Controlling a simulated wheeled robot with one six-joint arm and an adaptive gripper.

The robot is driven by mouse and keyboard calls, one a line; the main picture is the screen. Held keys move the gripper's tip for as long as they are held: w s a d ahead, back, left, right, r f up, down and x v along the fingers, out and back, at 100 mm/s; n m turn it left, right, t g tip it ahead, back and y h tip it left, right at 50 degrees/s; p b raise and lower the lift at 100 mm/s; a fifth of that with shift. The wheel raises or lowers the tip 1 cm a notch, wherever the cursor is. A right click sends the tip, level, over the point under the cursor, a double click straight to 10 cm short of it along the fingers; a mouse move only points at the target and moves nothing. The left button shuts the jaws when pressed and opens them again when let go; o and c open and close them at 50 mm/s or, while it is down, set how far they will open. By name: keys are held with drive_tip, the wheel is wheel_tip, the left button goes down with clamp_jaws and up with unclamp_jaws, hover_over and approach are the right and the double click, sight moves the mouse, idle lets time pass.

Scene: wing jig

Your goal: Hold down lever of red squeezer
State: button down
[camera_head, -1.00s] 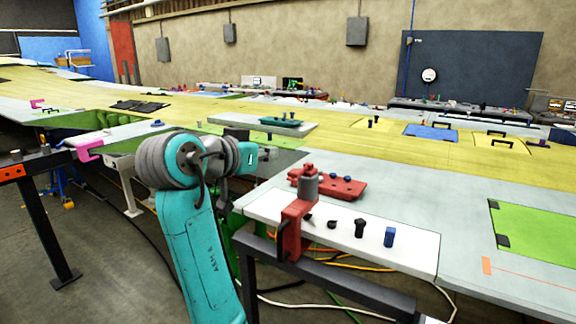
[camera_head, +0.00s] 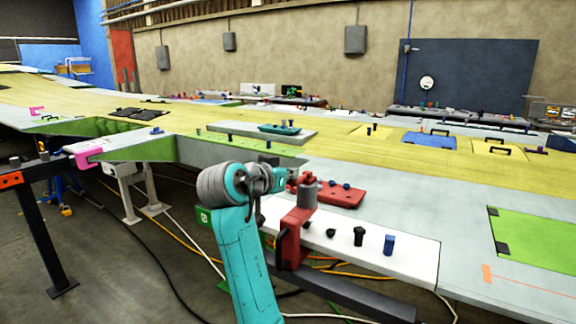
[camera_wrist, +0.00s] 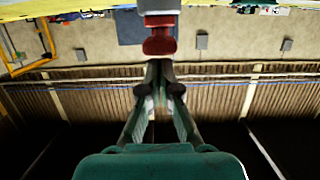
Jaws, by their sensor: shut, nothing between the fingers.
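The red squeezer (camera_head: 294,236) is clamped on the front edge of the white board, with a grey cylinder (camera_head: 308,192) at its top. In the wrist view, a red part with a grey body (camera_wrist: 160,40), apparently the squeezer's top, stands just beyond the fingertips. My gripper (camera_wrist: 160,66) is shut with nothing between its fingers. Its tips are close to the red part; whether they touch it I cannot tell. In the head view my wrist is just left of the squeezer's top, and the fingers are hard to make out. I cannot clearly distinguish the lever.
The white board (camera_head: 415,250) holds a black knob (camera_head: 359,236) and a blue peg (camera_head: 389,245). A red plate (camera_head: 340,194) with blue knobs lies behind the squeezer. A dark table rail (camera_head: 345,293) runs in front. Open floor lies to the left.

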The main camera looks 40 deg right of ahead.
sight(291, 185)
drive_tip(key=shift+f, duration=0.2)
drive_tip(key=shift+s+a+f+t+h, duration=0.15)
drive_tip(key=shift+f+t+h, duration=0.1)
drive_tip(key=shift+f+h, duration=0.5)
drive_tip(key=shift+w+a+f+t+h, duration=0.15)
drive_tip(key=shift+f+t+h, duration=0.1)
drive_tip(key=shift+f+h, duration=0.5)
drive_tip(key=shift+s+f, duration=0.15)
drive_tip(key=shift+f, duration=0.6)
idle(0.3)
idle(0.3)
